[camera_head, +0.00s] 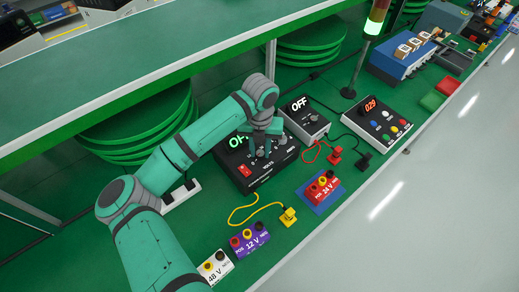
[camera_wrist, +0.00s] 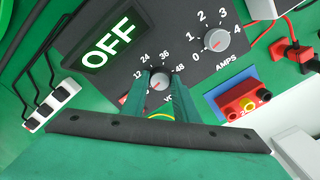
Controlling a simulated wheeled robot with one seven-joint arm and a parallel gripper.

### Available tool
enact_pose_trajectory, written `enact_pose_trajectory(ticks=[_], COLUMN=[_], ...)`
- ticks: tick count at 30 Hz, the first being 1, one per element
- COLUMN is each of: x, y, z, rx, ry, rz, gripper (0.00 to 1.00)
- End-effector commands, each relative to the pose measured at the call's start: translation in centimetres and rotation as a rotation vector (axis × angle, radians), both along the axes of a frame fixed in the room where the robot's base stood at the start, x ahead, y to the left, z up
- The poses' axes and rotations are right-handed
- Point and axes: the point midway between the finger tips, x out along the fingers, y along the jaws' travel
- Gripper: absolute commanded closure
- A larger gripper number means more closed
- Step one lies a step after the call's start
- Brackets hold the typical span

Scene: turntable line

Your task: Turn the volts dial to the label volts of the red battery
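The volts dial (camera_wrist: 160,81) is a grey knob on the black power supply (camera_head: 237,165), with marks 12, 24, 36 and 48 around it. Its red mark points to the lower left, below the 12. My gripper (camera_wrist: 161,88) has one finger on each side of this dial; whether they touch it I cannot tell. In the head view my gripper (camera_head: 264,146) covers the dial. The red battery (camera_head: 322,187) is labelled 24 V and lies on a blue mat; it also shows in the wrist view (camera_wrist: 246,101). The display (camera_wrist: 109,46) reads OFF.
The amps dial (camera_wrist: 216,40) is beside the volts dial. A purple 12 V battery (camera_head: 249,238) and a white 48 V battery (camera_head: 215,267) stand near the front edge. A yellow plug (camera_head: 288,217) and a red plug (camera_head: 334,155) lie on the bench. A shelf (camera_head: 180,50) is above.

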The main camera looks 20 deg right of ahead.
Motion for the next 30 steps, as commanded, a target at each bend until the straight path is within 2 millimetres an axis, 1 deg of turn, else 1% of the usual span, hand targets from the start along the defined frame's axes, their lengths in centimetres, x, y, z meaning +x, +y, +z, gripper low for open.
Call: enact_pose_trajectory(ticks=[1,2,8,14,20,30], x=[0.02,0.03,0.05,0.09,0.12,0.04], y=[0.05,0.05,0.08,0.10,0.19,0.25], z=[0.01,0.01,0.04,0.04,0.09,0.11], rx=[0.001,0.001,0.002,0.004,0.004,0.004], ry=[0.000,0.000,-0.001,-0.002,-0.003,0.000], rz=[0.001,0.001,-0.005,-0.058,-0.183,-0.497], gripper=[0.90,0.95,0.95,0.95,0.95,0.95])
